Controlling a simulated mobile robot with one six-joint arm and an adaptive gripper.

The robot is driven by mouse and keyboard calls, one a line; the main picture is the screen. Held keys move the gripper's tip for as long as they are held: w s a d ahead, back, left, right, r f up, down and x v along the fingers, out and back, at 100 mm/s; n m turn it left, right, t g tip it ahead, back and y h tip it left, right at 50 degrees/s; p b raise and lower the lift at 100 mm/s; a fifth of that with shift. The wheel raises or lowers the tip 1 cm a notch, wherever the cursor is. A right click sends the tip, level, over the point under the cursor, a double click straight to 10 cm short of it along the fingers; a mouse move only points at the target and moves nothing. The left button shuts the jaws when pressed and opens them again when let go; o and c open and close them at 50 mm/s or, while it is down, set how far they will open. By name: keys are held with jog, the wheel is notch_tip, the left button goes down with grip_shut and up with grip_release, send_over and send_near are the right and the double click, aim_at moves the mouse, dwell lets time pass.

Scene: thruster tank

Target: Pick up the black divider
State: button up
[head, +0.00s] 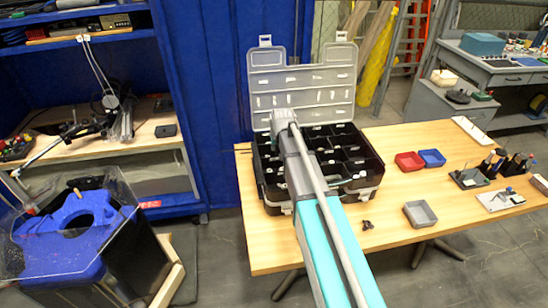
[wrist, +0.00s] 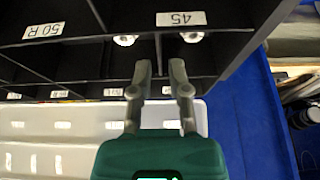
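The black organizer case (head: 368,193) stands open on the wooden table, its clear lid upright behind. Black dividers split it into compartments. In the wrist view a thin black divider (wrist: 158,50) runs between two compartments and lines up with the gap between my fingers. I cannot tell for sure that it is the one meant, or how far below the fingertips it is. My gripper (wrist: 160,68) is open, with its two grey fingers apart and nothing visibly held. In the head view my arm hides part of the case and my gripper (head: 283,122) is at its back left.
The clear lid (head: 330,88) rises close behind my gripper. White labels and small white parts show in the compartments. Red (head: 410,161), blue (head: 432,158) and grey (head: 420,213) trays lie right of the case. A blue curtain (head: 222,80) hangs behind.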

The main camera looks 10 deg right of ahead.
aim_at(276, 153)
jog(key=shift+f, duration=0.1)
jog(key=shift+b+x, duration=2.45)
jog(key=shift+x, duration=0.1)
grip_shut()
